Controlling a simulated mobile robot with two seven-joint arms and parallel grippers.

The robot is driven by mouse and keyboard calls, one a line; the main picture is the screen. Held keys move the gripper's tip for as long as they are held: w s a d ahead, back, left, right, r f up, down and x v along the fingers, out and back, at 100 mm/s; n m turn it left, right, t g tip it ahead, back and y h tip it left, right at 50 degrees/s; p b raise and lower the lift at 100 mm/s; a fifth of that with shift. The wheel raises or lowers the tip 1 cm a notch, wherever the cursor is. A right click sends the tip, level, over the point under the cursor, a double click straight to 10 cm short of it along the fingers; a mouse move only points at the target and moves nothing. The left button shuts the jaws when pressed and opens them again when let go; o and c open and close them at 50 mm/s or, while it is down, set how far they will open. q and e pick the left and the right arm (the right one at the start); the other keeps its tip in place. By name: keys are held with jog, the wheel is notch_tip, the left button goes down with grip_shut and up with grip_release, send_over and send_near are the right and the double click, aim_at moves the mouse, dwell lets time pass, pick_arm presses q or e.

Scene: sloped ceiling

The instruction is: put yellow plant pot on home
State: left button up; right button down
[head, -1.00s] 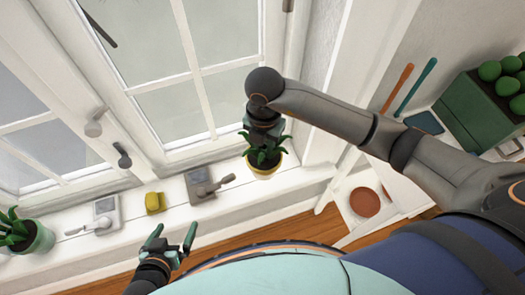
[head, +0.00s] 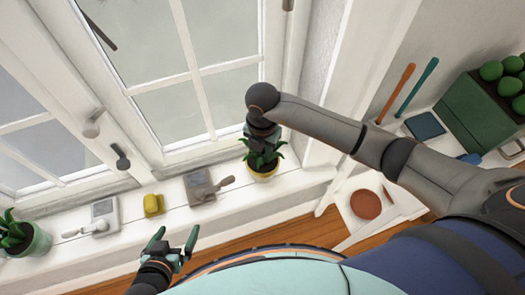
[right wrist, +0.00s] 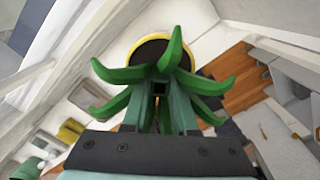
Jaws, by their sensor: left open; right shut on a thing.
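The yellow plant pot (head: 264,177) with a spiky green plant is at the right end of the white windowsill in the head view. I cannot tell whether it rests on the sill or is just above it. My right gripper (head: 263,143) comes from above and is shut on the plant. In the right wrist view, the gripper's fingers (right wrist: 160,98) are among the green leaves (right wrist: 172,55), with the pot's yellow rim beyond. My left gripper (head: 176,240) is open and empty, in front of the sill. I cannot make out anything marked as home.
The window stands behind. At right are a shelf with a terracotta disc (head: 365,204) and a green crate (head: 478,112).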

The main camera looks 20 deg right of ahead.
jog(key=c, duration=0.7)
grip_release()
